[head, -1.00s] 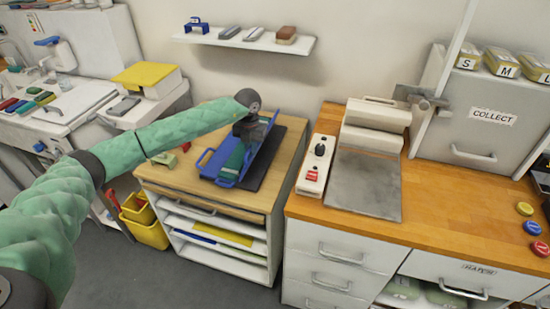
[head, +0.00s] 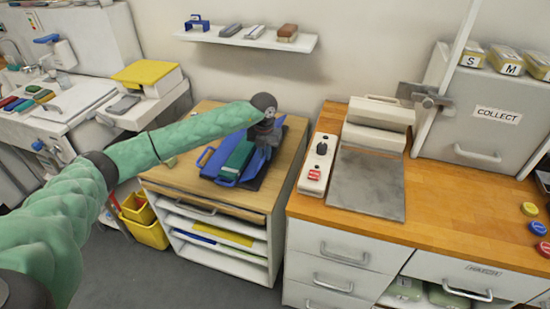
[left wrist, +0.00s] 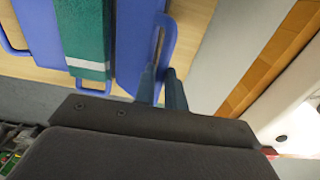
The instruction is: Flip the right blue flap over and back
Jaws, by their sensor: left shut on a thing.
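A blue folding board lies on the wooden top of a cabinet, with a folded green garment (head: 237,157) on its middle. The board's left flap with its loop handle (head: 206,158) lies flat. The right blue flap (left wrist: 135,45) shows beside the garment in the left wrist view, its loop handle reaching to my fingers. My left gripper (left wrist: 161,88) is shut on that flap's handle. In the head view my left gripper (head: 264,150) hides much of the right flap, which looks low, close to flat. The garment (left wrist: 84,40) has a white stripe near its end. My right gripper is not in view.
To the right, across a gap, a wooden counter (head: 440,215) carries a white control box (head: 318,165) and a press with a grey plate (head: 368,185). A wall shelf (head: 245,38) hangs behind.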

